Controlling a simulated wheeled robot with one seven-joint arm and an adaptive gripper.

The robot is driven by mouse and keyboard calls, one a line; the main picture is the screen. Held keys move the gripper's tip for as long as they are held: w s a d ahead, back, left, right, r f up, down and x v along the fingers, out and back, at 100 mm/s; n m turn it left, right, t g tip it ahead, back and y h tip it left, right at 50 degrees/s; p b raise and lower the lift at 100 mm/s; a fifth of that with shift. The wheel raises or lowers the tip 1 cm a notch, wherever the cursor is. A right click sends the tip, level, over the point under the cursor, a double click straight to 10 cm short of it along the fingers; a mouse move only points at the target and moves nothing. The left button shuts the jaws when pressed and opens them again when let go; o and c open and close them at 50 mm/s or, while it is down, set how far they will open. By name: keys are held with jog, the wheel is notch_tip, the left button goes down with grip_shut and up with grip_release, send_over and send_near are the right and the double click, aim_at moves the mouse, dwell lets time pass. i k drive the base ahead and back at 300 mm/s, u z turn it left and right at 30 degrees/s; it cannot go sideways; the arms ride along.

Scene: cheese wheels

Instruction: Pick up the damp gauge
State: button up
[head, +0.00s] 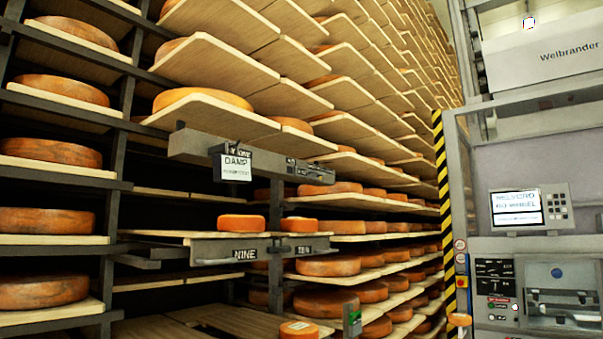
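A small dark-framed device with a white face marked "DAMP" (232,163), which looks like the damp gauge, hangs at the front of a grey shelf rail (265,158) left of the middle. The smaller line of text under the word is too small to read. A dark hook or clip shows at its top, against the rail. My gripper is not in view, so its state and its distance from the gauge do not show.
Racks of wooden shelves with orange cheese wheels (50,151) fill the left and middle. A lower rail (250,252) is marked "NINE". A small grey post with a green patch (352,320) stands low at centre. A grey machine (540,180) with a striped edge stands right.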

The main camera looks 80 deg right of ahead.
aim_at(227, 168)
jog(key=z, duration=1.85)
